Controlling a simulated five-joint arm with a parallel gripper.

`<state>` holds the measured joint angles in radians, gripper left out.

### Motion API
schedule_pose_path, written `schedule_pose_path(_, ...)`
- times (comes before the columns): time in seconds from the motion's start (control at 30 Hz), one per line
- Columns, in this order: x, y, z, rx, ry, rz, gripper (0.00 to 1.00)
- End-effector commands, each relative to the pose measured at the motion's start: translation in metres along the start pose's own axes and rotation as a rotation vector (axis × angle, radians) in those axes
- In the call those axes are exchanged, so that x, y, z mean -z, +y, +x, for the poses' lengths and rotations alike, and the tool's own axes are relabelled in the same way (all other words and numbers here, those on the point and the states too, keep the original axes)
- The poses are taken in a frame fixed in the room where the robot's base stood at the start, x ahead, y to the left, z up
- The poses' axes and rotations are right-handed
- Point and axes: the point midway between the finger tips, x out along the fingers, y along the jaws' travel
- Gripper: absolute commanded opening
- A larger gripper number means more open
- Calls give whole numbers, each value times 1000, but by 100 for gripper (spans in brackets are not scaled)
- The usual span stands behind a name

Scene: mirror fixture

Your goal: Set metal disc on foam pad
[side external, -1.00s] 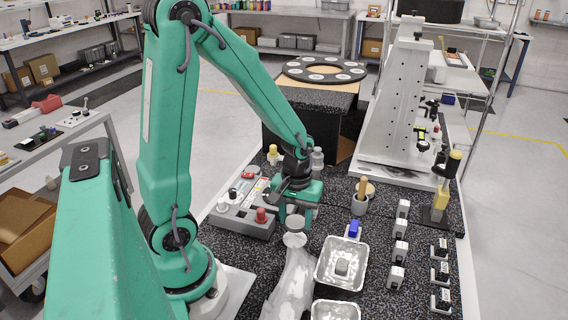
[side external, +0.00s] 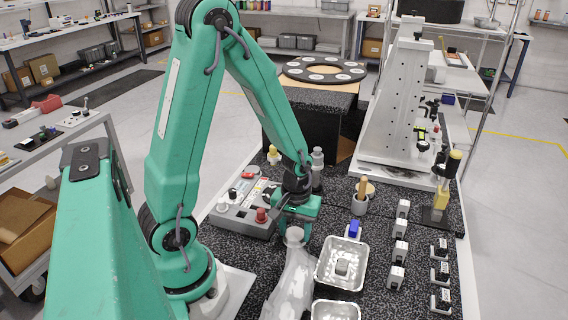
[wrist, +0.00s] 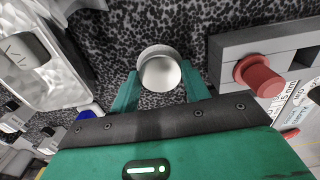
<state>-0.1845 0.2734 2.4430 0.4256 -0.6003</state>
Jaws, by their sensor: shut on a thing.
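The metal disc (wrist: 160,70) is round, silver and smooth, and sits between the two green fingers of my gripper (wrist: 162,88) in the wrist view. My gripper is shut on it. In the side external view the disc (side external: 294,235) shows just below my gripper (side external: 296,224), above the near left part of the speckled dark worktop, beside a foil tray. Its exact height above the worktop is hard to tell. I cannot pick out the foam pad with certainty in either view.
A foil tray (side external: 320,280) holding a grey block (side external: 342,267) stands right of my gripper. A grey control box with a red knob (wrist: 258,76) is close on the other side. A crumpled pale plastic sheet (side external: 290,285) lies in front. Small blocks stand farther right.

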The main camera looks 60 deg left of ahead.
Motion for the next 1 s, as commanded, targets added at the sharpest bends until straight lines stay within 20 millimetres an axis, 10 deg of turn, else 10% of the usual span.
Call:
schedule_pose_path(0.2,0,0,3,1,-1,0,22)
schedule_pose_path(0.23,0,0,3,0,0,0,50)
schedule_pose_path(0.33,0,0,3,0,0,0,68)
schedule_pose_path(1.0,1,1,-13,-2,4,0,68)
